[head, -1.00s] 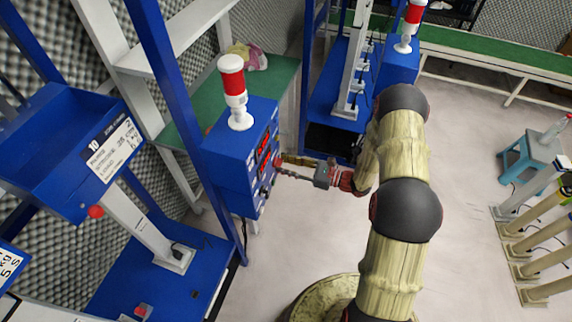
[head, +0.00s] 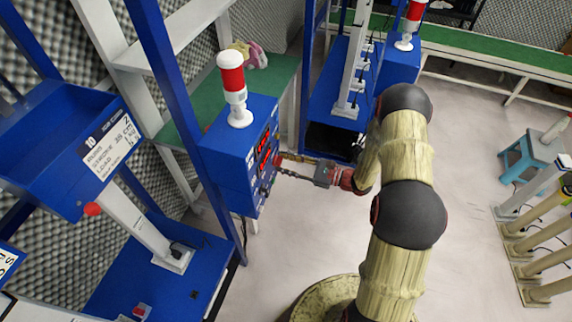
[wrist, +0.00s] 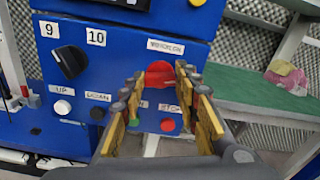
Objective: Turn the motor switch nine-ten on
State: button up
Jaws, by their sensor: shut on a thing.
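The motor switch nine-ten (wrist: 70,62) is a black rotary knob under the labels 9 and 10, at the left of the blue panel in the wrist view. My gripper (wrist: 160,74) is to its right, apart from it. Its yellow fingers stand on either side of a round red button (wrist: 158,70) and are shut on it; the label above it is hard to read. In the head view my gripper (head: 278,165) reaches the right-hand face of the blue control box (head: 228,145). The fingers partly hide the lower labels.
A red and white lamp (head: 233,85) stands on the box. A green bench (wrist: 262,105) lies to the right. The floor (head: 300,235) below my arm is clear.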

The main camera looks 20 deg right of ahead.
jog(key=shift+s+a+f+n+b, duration=0.1)
jog(key=shift+f+n+b, duration=0.05)
jog(key=shift+n+b, duration=3.2)
jog(key=shift+s+f+n+b, duration=0.1)
jog(key=shift+n+b, duration=2.25)
jog(key=shift+n, duration=1.9)
jog(key=o, duration=1.2)
jog(key=shift+w, duration=0.1)
jog(key=shift+c, duration=0.2)
jog(key=v, duration=1.2)
